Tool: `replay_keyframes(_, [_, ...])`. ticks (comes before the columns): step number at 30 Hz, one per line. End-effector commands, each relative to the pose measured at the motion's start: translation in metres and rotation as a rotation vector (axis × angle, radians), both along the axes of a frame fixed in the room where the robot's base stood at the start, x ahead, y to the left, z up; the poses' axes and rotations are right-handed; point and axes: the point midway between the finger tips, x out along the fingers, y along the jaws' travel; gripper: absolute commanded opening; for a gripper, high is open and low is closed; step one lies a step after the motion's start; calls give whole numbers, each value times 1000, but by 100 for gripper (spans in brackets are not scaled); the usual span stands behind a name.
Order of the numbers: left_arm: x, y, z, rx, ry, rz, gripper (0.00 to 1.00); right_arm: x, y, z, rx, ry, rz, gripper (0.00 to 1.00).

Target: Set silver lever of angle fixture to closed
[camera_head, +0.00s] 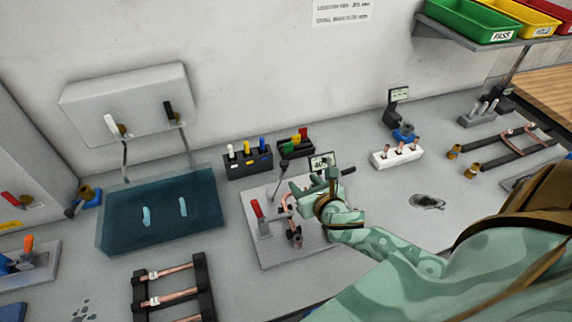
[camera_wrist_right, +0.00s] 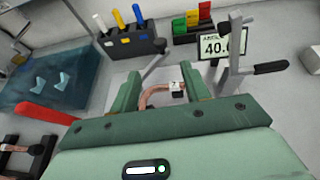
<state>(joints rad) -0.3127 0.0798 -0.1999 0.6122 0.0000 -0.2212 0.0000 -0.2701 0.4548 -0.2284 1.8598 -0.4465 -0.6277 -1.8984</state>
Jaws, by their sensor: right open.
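The angle fixture is a light grey plate (camera_head: 272,250) in the middle of the bench, with a small display (camera_wrist_right: 222,45) reading about 40. A silver lever (camera_wrist_right: 152,68) with a dark end slants up to the right behind my fingers; it also shows in the head view (camera_head: 279,182). A bent copper tube (camera_wrist_right: 152,94) with a white tag lies across the fixture, seen between my fingers. My right gripper (camera_wrist_right: 160,82) is open over the fixture, and it also shows in the head view (camera_head: 316,187). My fingers hide part of the fixture. My left gripper is not in view.
A red-handled lever (camera_head: 257,209) stands at the fixture's left. A black-handled crank (camera_wrist_right: 262,69) stands right of my fingers. Marker blocks (camera_head: 248,163) sit behind the fixture, and a white tube holder (camera_head: 397,157) stands to the right. A blue tray (camera_head: 160,235) lies left.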

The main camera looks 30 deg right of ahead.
Motion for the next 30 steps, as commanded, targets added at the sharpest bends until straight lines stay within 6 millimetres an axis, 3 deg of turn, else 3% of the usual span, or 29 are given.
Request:
replay_keyframes(5, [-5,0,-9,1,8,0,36,45,-6,-19,2,-2,-2,47])
replay_keyframes(13, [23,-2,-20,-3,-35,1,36,96,-14,-41,4,-1,-2,47])
replay_keyframes(19, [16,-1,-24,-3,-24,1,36,111,-16,-47,4,-1,-1,47])
replay_keyframes(27, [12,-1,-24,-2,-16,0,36,113,-16,-47,3,1,-1,47])
replay_keyframes(28, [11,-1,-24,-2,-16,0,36,113,-16,-47,3,1,-1,44])
replay_keyframes(30, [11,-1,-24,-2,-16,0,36,113,-17,-47,3,1,-1,24])
